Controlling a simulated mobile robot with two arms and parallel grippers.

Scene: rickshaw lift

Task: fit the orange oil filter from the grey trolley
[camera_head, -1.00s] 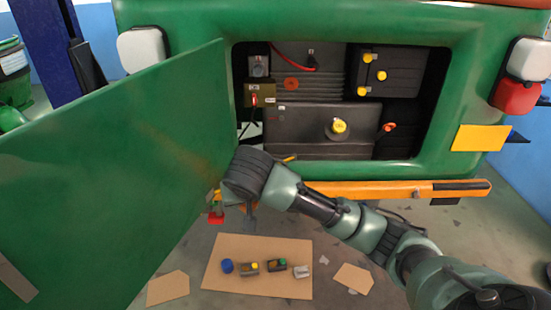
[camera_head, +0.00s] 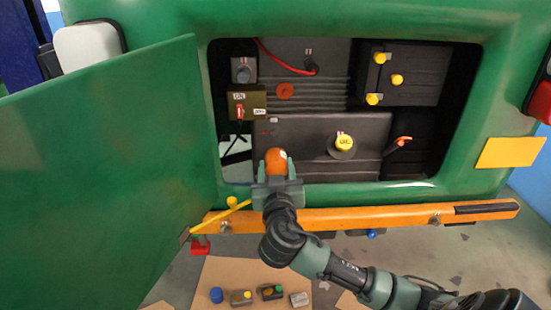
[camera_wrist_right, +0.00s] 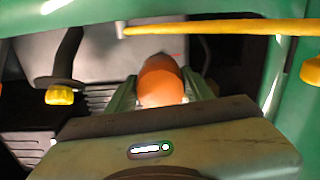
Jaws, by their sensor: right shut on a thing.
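My right gripper (camera_head: 277,178) is shut on the orange oil filter (camera_head: 275,159). The filter is a rounded orange body with a light patch on its side. It points up into the left lower part of the open engine bay, in front of the dark grey engine block (camera_head: 310,128). In the right wrist view the filter (camera_wrist_right: 160,84) sits between the two fingers of the gripper (camera_wrist_right: 162,95). I cannot tell whether it touches the block. The filter's seat cannot be made out. The grey trolley and my left gripper are not in view.
The open green door (camera_head: 110,170) stands left of the bay. An orange bar (camera_head: 370,216) runs below the opening, with a yellow rod (camera_head: 218,217) at its left. A yellow oil cap (camera_head: 344,142) and an orange-handled lever (camera_head: 402,140) are to the right. Cardboard (camera_head: 235,272) with small parts lies below.

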